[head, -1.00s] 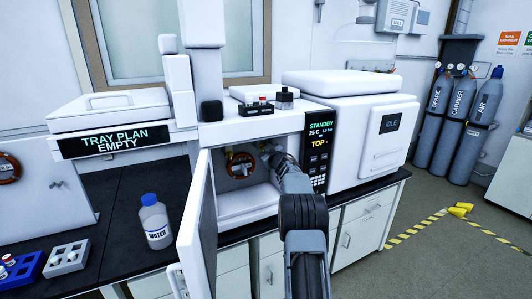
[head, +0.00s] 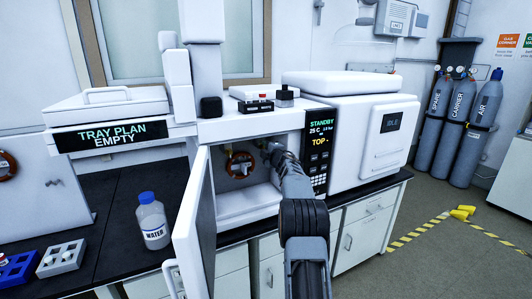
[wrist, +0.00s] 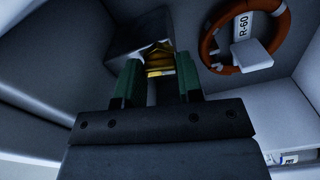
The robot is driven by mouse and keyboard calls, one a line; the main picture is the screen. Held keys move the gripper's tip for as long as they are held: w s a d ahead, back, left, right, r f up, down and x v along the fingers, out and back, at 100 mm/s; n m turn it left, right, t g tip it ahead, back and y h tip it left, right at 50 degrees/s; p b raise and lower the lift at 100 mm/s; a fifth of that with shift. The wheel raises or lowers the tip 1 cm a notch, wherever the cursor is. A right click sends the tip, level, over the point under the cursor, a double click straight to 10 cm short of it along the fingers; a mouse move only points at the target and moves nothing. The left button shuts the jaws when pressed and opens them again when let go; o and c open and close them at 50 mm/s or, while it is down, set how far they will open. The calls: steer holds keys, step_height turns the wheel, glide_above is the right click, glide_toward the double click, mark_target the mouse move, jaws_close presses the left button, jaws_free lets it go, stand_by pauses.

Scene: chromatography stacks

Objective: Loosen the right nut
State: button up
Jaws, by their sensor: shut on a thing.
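A brass nut (wrist: 160,58) sits at a grey block (wrist: 138,35) inside the open oven (head: 250,205) of the white instrument. My gripper (wrist: 159,70) has its green fingertips on either side of this nut and is shut on it. In the head view my gripper (head: 267,147) reaches into the upper right of the oven, and the arm hides the nut there. A brown ring column tagged R-60 (wrist: 211,55) is to the right in the wrist view; in the head view the ring (head: 230,168) hangs left of my gripper.
The oven door (head: 195,225) stands open to the left of my arm. A display panel (head: 318,150) reading STANDBY is close on the right. A water bottle (head: 153,222), a blue rack (head: 18,270) and a grey rack (head: 61,259) stand on the black bench (head: 105,205).

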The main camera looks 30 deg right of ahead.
steer(key=shift+n+b, duration=0.35)
steer(key=shift+n, duration=0.75)
steer(key=o, duration=0.9)
steer(key=shift+o, duration=0.2)
steer(key=shift+s, duration=0.1)
steer(key=s+a+b, duration=0.1)
steer(key=s+b, duration=0.3)
steer(key=s, duration=0.9)
steer(key=shift+s+a, duration=0.3)
steer(key=shift+a, duration=0.1)
